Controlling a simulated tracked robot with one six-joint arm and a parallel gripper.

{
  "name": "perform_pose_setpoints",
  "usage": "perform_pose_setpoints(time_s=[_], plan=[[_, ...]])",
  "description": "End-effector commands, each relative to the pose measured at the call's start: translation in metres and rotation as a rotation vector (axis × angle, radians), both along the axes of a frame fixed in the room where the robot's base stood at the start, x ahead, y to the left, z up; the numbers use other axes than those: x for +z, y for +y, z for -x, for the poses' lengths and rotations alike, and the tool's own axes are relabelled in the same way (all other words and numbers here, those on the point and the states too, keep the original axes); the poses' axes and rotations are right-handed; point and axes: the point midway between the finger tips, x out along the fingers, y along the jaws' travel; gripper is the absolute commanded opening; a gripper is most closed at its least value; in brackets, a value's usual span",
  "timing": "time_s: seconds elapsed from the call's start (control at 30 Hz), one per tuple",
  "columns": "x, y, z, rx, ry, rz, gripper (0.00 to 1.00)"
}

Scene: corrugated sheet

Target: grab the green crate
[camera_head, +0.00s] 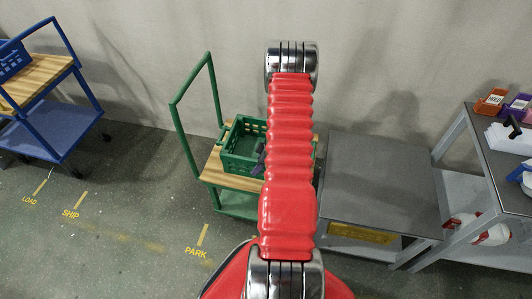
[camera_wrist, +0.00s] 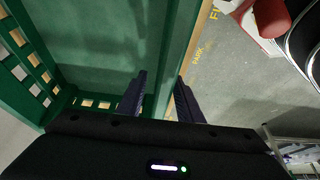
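The green crate (camera_head: 243,145) sits on the wooden top of a green cart, its right part hidden behind my red arm in the head view. It has slotted walls. In the wrist view the crate's inside and its rim (camera_wrist: 176,40) fill the left and middle. My gripper (camera_wrist: 160,85) is at the crate, with its two dark fingers apart. One finger is over the inside and the other by the outer side of the wall, with the green wall between them. A gap shows beside the wall; contact is not clear. In the head view one dark finger shows against the crate.
The green cart (camera_head: 214,168) has a tall handle at its left. A blue cart (camera_head: 58,128) with another crate stands far left. A grey table (camera_head: 375,180) is close on the right, with a workbench (camera_head: 503,165) beyond. The floor front left is clear.

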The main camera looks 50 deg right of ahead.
Motion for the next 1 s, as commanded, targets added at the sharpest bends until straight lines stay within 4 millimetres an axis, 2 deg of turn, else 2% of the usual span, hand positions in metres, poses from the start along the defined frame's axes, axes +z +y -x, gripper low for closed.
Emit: perform_pose_setpoints(time_s=[0.2,0.7,1.0], plan=[[-0.0119,0.0021,-0.0046,0.001,0.0,0.0,0.33],[-0.0116,0.0021,-0.0044,0.001,0.0,0.0,0.33],[-0.0115,0.0022,-0.0044,0.001,0.0,0.0,0.12]])
